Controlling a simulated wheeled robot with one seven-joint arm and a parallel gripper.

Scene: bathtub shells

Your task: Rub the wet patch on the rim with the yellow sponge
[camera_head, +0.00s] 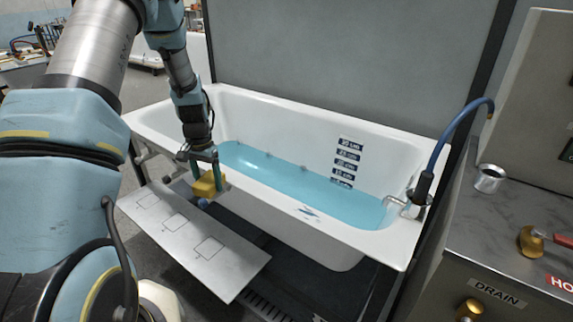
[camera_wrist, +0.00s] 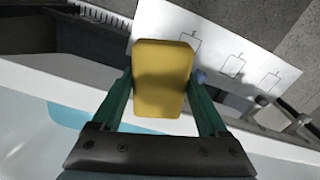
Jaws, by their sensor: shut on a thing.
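The yellow sponge (camera_head: 206,184) is in my gripper (camera_head: 205,172), in front of the tub's near rim and above the white board. In the wrist view the yellow sponge (camera_wrist: 163,78) sits between the two green fingers of my gripper (camera_wrist: 162,95). The white bathtub (camera_head: 250,105) holds blue water. The wet patch (camera_head: 308,213) is a small blue mark on the near rim, to the right of my gripper. The sponge is apart from the patch.
A white board (camera_head: 190,235) with outlined squares lies in front of the tub; a small blue thing (camera_head: 203,203) is near the sponge. A blue hose (camera_head: 450,135) and tap stand at the tub's right end. A metal cup (camera_head: 490,179) is on the right counter.

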